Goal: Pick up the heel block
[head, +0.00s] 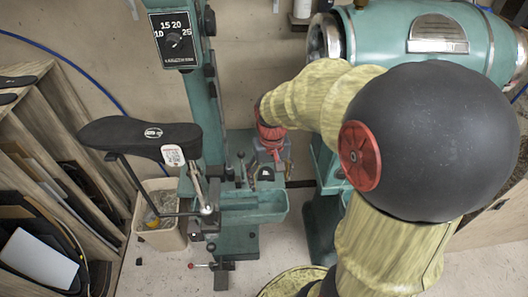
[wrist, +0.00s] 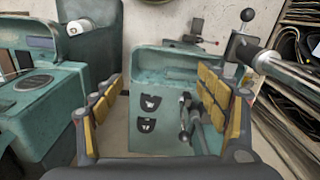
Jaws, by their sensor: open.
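My gripper (wrist: 160,88) is open, its yellow-padded fingers apart at the left and right of the wrist view. Between them, beyond the fingertips, two small dark half-round pieces lie on a teal machine surface, one (wrist: 150,102) farther and one (wrist: 146,125) nearer. Either may be the heel block; I cannot tell which. Nothing is held between the fingers. In the head view my gripper (head: 272,165) points down over the teal machine, and a dark piece (head: 265,173) shows beside its fingers. The arm hides part of this area.
Metal levers (wrist: 186,120) stand right of the dark pieces, close to the right finger. A teal tray (head: 255,207) is at the machine's front. A black padded arm (head: 140,137), a bin (head: 158,215) and wooden racks (head: 50,150) stand left.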

